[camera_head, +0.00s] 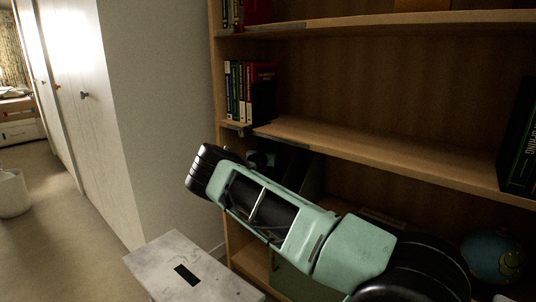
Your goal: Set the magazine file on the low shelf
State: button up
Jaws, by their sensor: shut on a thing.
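A dark, slant-edged thing (312,178), which looks like the magazine file, shows behind my green and black arm, just under the middle shelf board. My arm hides most of it. My gripper (262,159) is a small dark part beside it, at the far side of the arm. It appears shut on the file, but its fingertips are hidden. The low shelf (250,262) shows as a strip of wood at the lower left of the bookcase. The file is above that shelf; I cannot tell whether it touches anything.
The middle shelf board (375,155) overhangs the low bay and holds books (250,92) at left and a dark book (520,140) at right. A globe (492,258) stands low at right. A pale stool (188,272) stands in front, near the wall corner.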

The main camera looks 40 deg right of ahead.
jog(key=o, duration=1.5)
jog(key=shift+f, duration=0.1)
jog(key=shift+c, duration=0.2)
jog(key=p+v, duration=0.2)
jog(key=v, duration=1)
jog(key=shift+a, duration=0.15)
